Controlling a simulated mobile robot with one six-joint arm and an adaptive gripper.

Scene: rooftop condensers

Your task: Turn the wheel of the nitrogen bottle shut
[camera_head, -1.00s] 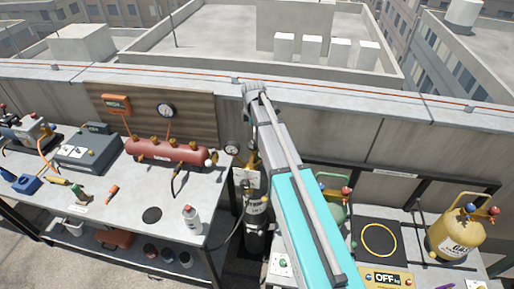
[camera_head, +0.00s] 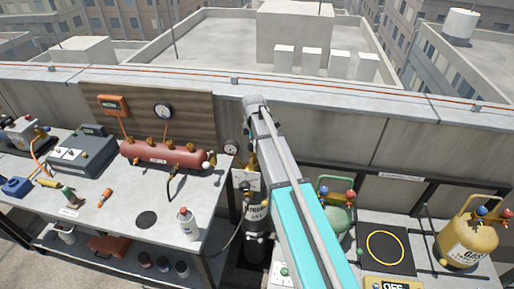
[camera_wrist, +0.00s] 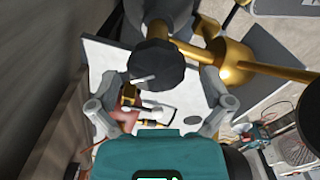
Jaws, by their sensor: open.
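The nitrogen bottle (camera_head: 255,226) is a dark cylinder with a pale lettered band, standing upright between the two benches in the head view. Its top is partly hidden by my arm. In the wrist view a black ridged wheel (camera_wrist: 157,65) with a pale mark sits on a brass valve (camera_wrist: 228,62). My gripper (camera_wrist: 160,82) is open, with one finger left and one right of the wheel. Gaps show between the fingers and the wheel; I cannot tell the depth between them. My gripper is not clearly visible in the head view.
The left bench (camera_head: 110,208) carries a red manifold (camera_head: 165,155), a grey case (camera_head: 84,153) and a white bottle (camera_head: 188,224). A yellow gas cylinder (camera_head: 468,242) and a green cylinder (camera_head: 336,217) stand right of my arm. A parapet wall (camera_head: 400,150) runs behind.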

